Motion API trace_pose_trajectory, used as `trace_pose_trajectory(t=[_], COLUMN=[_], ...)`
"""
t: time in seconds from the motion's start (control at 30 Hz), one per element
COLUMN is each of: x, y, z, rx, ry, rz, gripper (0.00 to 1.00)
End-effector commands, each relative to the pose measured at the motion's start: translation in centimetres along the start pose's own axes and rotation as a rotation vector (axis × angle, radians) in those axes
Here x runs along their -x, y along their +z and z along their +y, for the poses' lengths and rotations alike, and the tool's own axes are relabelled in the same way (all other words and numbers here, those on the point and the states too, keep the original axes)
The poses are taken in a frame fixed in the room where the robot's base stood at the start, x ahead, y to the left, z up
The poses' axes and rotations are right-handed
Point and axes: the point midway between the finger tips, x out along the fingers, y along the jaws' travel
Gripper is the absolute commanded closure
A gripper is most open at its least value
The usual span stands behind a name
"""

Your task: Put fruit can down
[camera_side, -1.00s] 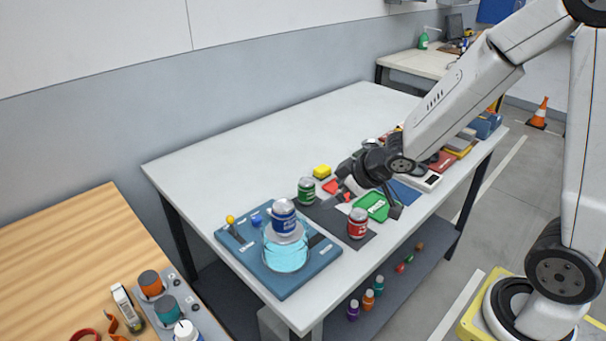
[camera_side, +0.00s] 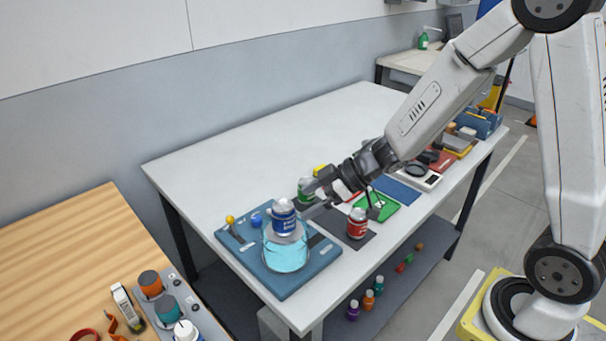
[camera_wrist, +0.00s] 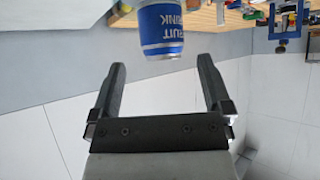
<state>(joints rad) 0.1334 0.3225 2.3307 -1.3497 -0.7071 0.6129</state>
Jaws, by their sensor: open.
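The fruit can (camera_side: 284,218), blue with white text and a pale top, stands upright at the glass vessel of light blue liquid (camera_side: 286,254), apparently on a grey disc at its mouth. My gripper (camera_side: 305,198) is just to the right of the can in the side view, pointing at it. In the wrist view the fruit can (camera_wrist: 160,28) lies ahead of the fingertips, between their lines and partly cut off by the top edge. My gripper (camera_wrist: 160,66) is open there, with nothing between its fingers.
The vessel stands on a blue board (camera_side: 243,252) with a yellow-knobbed lever (camera_side: 231,221). A green can (camera_side: 305,189) is behind my gripper and a red can (camera_side: 357,224) stands to its right. The back of the grey table (camera_side: 300,130) is clear.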

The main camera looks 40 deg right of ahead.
Motion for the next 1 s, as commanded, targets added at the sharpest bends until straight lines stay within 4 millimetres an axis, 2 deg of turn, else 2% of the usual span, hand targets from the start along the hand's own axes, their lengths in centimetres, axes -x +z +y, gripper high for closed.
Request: trace_pose_trajectory(t=[0.23,0.67,1.0], x=[-1.7,-2.7,-5.9], y=[0.0,0.0,0.0], z=[-0.1,-0.1,-0.2], rx=[0.000,0.001,0.000], ry=[-0.001,0.000,-0.001], rz=[-0.001,-0.001,-0.002], gripper=[0.00,0.00,0.00])
